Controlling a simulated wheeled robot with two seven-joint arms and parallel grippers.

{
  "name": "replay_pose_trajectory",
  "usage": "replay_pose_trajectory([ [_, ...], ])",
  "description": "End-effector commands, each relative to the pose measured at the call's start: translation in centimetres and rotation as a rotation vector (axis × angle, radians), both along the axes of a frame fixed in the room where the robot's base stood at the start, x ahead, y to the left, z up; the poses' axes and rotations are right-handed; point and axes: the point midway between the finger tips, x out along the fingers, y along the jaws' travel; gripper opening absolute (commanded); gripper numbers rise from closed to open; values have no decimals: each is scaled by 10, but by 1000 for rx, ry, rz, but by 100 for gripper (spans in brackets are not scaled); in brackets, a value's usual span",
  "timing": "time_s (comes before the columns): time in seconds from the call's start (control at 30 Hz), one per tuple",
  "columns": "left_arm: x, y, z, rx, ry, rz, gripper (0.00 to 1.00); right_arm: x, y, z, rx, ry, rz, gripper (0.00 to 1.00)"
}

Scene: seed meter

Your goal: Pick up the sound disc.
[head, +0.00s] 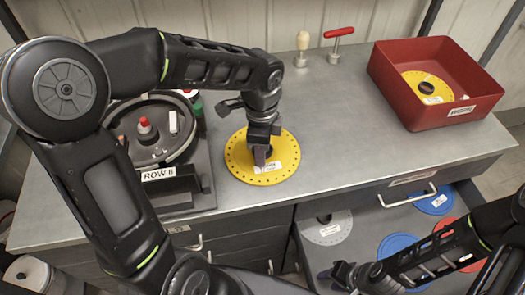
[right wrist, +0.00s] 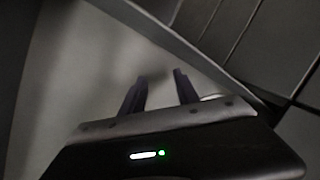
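A yellow disc (head: 240,163) with a ring of small holes and a white label lies on the grey bench top. The label is too small to read surely. My left gripper (head: 261,158) points down over the middle of this disc; its fingers hide the disc's centre, and I cannot tell whether they grip it. A second yellow disc (head: 411,82) with a white label lies in the red bin (head: 441,115). My right gripper (head: 335,277) is low at the front, by the open drawer. The right wrist view shows its two fingers (right wrist: 160,88) apart with nothing between them.
The open drawer (head: 382,232) holds grey, blue and red discs. A round black meter housing (head: 118,117) marked ROW 6 stands left of the disc. A wooden-handled tool (head: 302,45) and a red-handled tool (head: 338,40) stand at the back. Bench is clear between disc and bin.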

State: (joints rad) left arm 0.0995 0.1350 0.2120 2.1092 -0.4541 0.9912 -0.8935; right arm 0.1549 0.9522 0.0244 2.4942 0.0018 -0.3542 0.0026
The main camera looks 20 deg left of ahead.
Motion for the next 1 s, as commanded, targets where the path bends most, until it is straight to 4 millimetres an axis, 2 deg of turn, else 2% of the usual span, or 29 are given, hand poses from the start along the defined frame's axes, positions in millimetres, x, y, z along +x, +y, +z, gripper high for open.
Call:
replay_pose_trajectory([
  [0.03, 0, 0, 0, 0, 0, 0, 22, 0, 0, 0, 0, 0, 0, 37],
  [0.3, 0, 0, 0, 0, 0, 0, 0, 0, 0, 0, 0, 0, 0, 37],
  [1.0, 0, 0, 0, 0, 0, 0, 0, 0, 0, 0, 0, 0, 0, 37],
])
